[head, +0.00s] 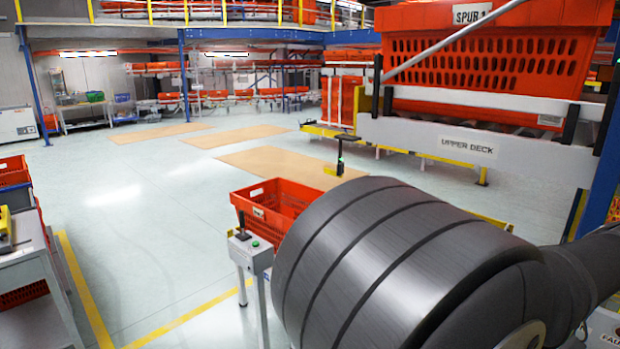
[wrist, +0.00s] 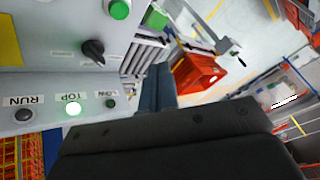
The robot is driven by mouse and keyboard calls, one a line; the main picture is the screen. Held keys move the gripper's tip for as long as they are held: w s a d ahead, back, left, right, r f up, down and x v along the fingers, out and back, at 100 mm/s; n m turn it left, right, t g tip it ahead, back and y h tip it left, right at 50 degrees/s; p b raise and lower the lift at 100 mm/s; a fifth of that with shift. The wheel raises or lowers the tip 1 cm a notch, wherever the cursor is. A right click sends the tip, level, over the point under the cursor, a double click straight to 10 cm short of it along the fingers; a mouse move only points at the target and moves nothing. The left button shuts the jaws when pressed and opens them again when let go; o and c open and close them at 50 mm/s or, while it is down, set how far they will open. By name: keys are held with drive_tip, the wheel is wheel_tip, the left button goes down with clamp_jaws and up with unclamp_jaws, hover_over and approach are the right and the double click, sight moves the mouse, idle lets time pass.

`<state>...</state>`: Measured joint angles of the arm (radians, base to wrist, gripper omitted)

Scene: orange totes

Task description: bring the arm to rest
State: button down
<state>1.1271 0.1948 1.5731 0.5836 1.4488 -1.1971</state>
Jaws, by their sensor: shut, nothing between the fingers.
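My gripper (wrist: 159,76) shows in the wrist view as dark blue-grey fingers above a broad black body. The fingers are together with nothing between them. They are beside a grey control panel (wrist: 45,62) and look apart from it. In the head view my own dark grey arm link fills the lower right, and the gripper is hidden.
In the head view an orange tote (head: 272,205) stands behind a grey button post (head: 250,252). Open floor (head: 150,220) lies left. An upper deck rack (head: 470,140) is at right.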

drive_tip(key=shift+w+d+r+n+g+h, duration=0.25)
drive_tip(key=shift+r+n+g+h, duration=0.3)
drive_tip(key=shift+r+n+g, duration=0.5)
drive_tip(key=shift+w+d+r+n+g+h, duration=0.25)
drive_tip(key=shift+r+n+g+h, duration=0.25)
drive_tip(key=shift+n+g, duration=0.65)
drive_tip(key=shift+w+d+r+n+g+h, duration=0.2)
drive_tip(key=shift+r+n+g+h, duration=0.45)
drive_tip(key=shift+n, duration=0.85)
drive_tip(key=shift+r, duration=0.1)
idle(0.9)
